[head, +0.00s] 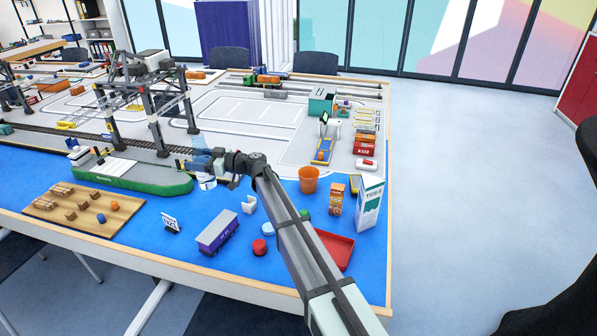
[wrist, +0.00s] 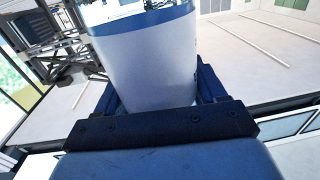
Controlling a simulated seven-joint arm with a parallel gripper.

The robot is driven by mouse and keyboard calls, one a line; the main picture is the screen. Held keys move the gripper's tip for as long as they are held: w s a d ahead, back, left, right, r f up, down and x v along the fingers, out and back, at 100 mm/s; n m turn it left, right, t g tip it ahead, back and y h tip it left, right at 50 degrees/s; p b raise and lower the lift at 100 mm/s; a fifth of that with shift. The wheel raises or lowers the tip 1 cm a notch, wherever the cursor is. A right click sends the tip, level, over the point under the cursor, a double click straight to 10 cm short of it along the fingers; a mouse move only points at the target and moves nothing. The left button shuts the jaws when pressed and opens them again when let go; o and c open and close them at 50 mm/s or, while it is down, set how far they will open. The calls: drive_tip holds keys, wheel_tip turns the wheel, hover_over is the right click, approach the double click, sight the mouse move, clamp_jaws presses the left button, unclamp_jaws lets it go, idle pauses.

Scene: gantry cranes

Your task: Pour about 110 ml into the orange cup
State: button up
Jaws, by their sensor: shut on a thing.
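The orange cup (head: 308,181) stands upright on the blue part of the table, right of my gripper; its inside is not clear to me. My gripper (head: 217,166) is left of the cup, above the table near the green ship's right end. In the wrist view my gripper (wrist: 155,105) is shut on a clear container with a white band (wrist: 150,65). A blue edge runs along the band's top, with see-through wall above. The container also shows small and pale bluish in the head view (head: 202,164). Its liquid level cannot be made out.
A green ship (head: 150,178) and a gantry crane (head: 150,95) stand left. An orange carton (head: 336,199) and a tall white carton (head: 369,203) stand right of the cup. A purple container (head: 218,232), red lid-like piece (head: 259,247) and red tray (head: 335,249) are nearer.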

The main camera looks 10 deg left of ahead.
drive_tip(key=w+d+f+m+t+h, duration=0.1)
drive_tip(key=w+d+m+t, duration=0.2)
drive_tip(key=d, duration=0.6)
drive_tip(key=w+d+f+m+t+h, duration=0.1)
drive_tip(key=w+d+m+t, duration=0.1)
drive_tip(key=d+t, duration=0.3)
drive_tip(key=w+d+f+m+t+h, duration=0.1)
drive_tip(key=w+d+m+t+h, duration=0.1)
drive_tip(key=d, duration=1.1)
drive_tip(key=shift+w+d+f+m+t, duration=0.4)
drive_tip(key=shift+w+m+t, duration=0.45)
drive_tip(key=shift+t, duration=0.45)
drive_tip(key=shift+f, duration=0.1)
